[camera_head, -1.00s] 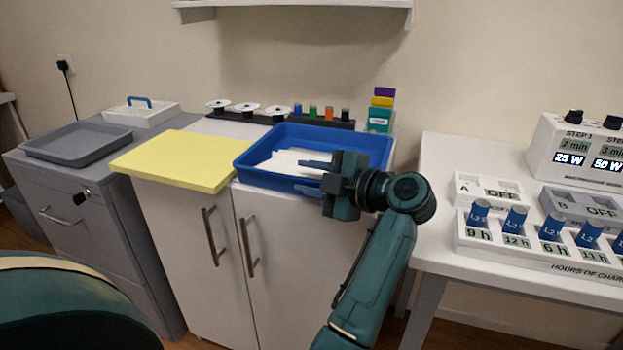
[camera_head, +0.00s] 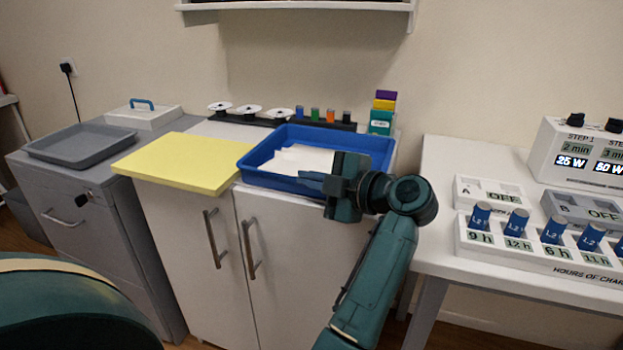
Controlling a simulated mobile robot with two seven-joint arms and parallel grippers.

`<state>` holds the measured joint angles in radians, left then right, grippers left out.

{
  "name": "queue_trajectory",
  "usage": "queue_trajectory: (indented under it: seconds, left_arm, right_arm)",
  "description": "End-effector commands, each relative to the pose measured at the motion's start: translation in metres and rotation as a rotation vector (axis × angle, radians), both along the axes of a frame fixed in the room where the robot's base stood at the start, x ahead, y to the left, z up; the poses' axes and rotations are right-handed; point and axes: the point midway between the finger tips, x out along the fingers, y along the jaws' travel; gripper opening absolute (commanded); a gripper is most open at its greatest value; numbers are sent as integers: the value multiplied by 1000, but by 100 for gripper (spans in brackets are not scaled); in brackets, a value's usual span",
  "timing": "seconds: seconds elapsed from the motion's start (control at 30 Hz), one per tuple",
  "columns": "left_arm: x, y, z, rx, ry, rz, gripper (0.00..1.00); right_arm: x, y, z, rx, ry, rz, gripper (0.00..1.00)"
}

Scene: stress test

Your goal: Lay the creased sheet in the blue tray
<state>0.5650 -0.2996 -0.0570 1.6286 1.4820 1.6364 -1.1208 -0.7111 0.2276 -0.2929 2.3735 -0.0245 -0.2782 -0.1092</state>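The blue tray (camera_head: 372,146) sits on top of the white cabinet. A white sheet (camera_head: 301,158) lies inside it, partly hidden by the near wall and my gripper; its creases are not clear at this size.
A yellow board (camera_head: 182,162) lies left of the tray and overhangs the cabinet front. A grey tray (camera_head: 80,146) and a white lidded box (camera_head: 143,116) stand farther left. Spools (camera_head: 249,112) and small bottles (camera_head: 315,114) line the back. A charger table (camera_head: 450,160) stands right.

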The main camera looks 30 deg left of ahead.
Motion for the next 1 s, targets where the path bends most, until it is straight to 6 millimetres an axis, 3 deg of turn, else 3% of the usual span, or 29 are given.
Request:
queue_trajectory:
  seconds: [0.07,0.37,0.67,0.83,1.0]
  left_arm:
    - [0,0,-3,-5,6,-1,0]
    - [0,0,-3,-5,5,-1,26]
    - [0,-3,-1,-4,4,-2,26]
    - [-2,-25,3,-7,6,-4,26]
    - [-5,-62,12,-3,5,-6,26]
  right_arm:
    - [0,0,-1,0,1,0,0]
    - [0,0,-2,-2,3,0,0]
    - [0,0,-4,-3,8,0,0]
    - [-2,0,-3,-3,29,1,0]
    - [-3,-1,-1,-8,64,2,0]
